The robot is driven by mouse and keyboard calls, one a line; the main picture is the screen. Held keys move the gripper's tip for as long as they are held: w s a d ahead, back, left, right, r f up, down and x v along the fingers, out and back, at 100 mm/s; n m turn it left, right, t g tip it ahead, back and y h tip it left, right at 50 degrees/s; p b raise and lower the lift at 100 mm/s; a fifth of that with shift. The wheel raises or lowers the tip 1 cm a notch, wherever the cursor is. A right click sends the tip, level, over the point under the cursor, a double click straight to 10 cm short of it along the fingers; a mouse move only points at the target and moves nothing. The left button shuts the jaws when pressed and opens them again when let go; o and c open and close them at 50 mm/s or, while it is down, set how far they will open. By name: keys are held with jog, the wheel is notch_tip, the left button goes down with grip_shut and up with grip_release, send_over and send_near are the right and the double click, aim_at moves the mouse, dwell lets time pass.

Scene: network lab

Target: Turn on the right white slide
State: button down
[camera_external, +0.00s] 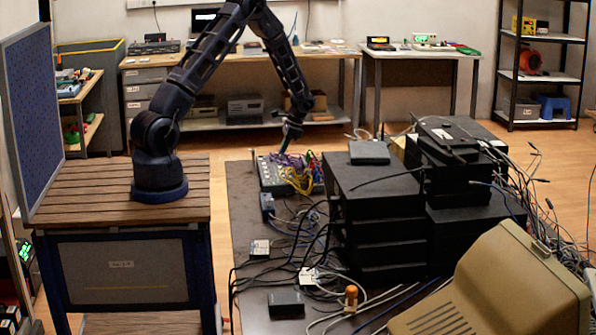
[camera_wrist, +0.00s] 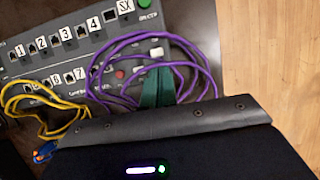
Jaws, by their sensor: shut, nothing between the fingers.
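A grey switch panel (camera_external: 271,176) lies on the dark table, and its labelled face (camera_wrist: 62,58) fills the upper left of the wrist view. A small white piece (camera_wrist: 156,52), which looks like the right white slide, sits near the panel's right end, partly among purple cables. Another pale piece (camera_wrist: 138,70) is lower left of it, partly covered by cables. My gripper (camera_external: 284,149) is above the panel. Its dark green fingertips (camera_wrist: 158,88) are together and empty, just below the white piece in the wrist view. I cannot tell whether they touch the panel or cables.
Purple cables (camera_wrist: 195,62) loop around my fingers, and yellow cables (camera_wrist: 22,98) lie to the left. A green button (camera_wrist: 144,4) and red button (camera_wrist: 120,74) are on the panel. Stacked black boxes (camera_external: 375,215) stand to the right. Wooden floor (camera_wrist: 270,60) is clear beyond the table.

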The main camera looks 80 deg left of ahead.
jog(key=w, duration=0.3)
jog(key=shift+w, duration=0.15)
jog(key=v, duration=1)
jog(key=s+d+r+t+y, duration=0.15)
jog(key=s+d+r, duration=0.25)
jog(key=d+r, duration=0.75)
jog(key=s+d+r+t+h, duration=0.1)
jog(key=s+d+r+t, duration=0.2)
jog(key=d+r, duration=0.9)
jog(key=s+d+r+t, duration=0.2)
jog(key=s+d+r, duration=0.1)
jog(key=s+d, duration=0.5)
jog(key=s+d+r+t, duration=0.2)
jog(key=s+d, duration=0.5)
jog(key=s, duration=0.8)
jog(key=shift+d+r, duration=0.4)
jog(key=shift+r, duration=0.4)
